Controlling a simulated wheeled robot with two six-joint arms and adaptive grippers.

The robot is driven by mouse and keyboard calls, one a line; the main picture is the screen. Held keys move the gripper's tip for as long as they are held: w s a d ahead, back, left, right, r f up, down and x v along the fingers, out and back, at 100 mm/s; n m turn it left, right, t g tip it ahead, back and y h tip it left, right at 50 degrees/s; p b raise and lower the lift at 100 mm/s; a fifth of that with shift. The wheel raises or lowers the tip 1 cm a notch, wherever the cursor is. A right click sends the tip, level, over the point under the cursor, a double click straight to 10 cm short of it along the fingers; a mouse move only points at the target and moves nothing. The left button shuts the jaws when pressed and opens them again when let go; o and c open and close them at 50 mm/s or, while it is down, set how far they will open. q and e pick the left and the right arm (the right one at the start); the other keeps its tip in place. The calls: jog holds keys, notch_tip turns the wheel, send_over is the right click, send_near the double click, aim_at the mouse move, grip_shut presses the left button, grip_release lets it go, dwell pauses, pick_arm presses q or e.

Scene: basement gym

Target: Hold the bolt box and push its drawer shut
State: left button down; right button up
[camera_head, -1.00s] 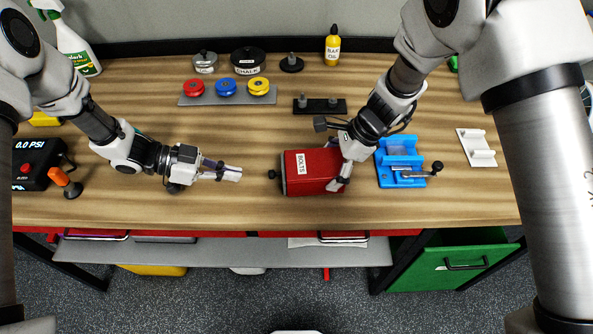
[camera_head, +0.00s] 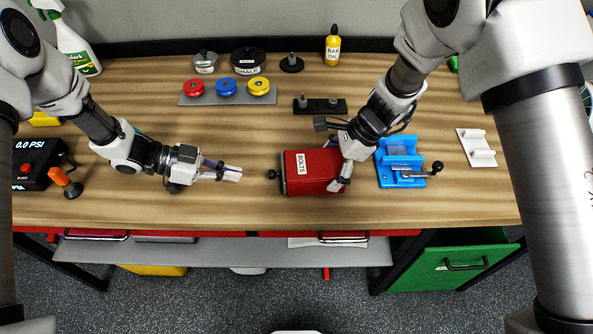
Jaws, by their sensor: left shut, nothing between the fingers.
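The red bolt box (camera_head: 317,173) labelled BOLTS lies on the wooden bench. Its drawer front (camera_head: 284,174), dark with a black knob (camera_head: 272,174), faces left toward my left gripper. How far the drawer stands out is hard to tell; little gap shows. My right gripper (camera_head: 345,169) is at the box's right end, with its fingers around that end; its far finger is partly hidden, so its hold is not clear. My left gripper (camera_head: 238,174) is shut and empty. It points right at the knob, a short gap away from it.
A blue vise-like fixture (camera_head: 400,164) with a crank stands just right of the box. A black post stand (camera_head: 319,106) is behind it. A grey tray (camera_head: 228,98) with red, blue and yellow discs is further back. A PSI gauge unit (camera_head: 38,164) stands at far left.

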pick_arm(q)
jog(key=shift+f, duration=0.1)
pick_arm(e)
jog(key=v, duration=0.8)
jog(key=shift+d, duration=0.15)
pick_arm(q)
jog(key=shift+s, duration=0.1)
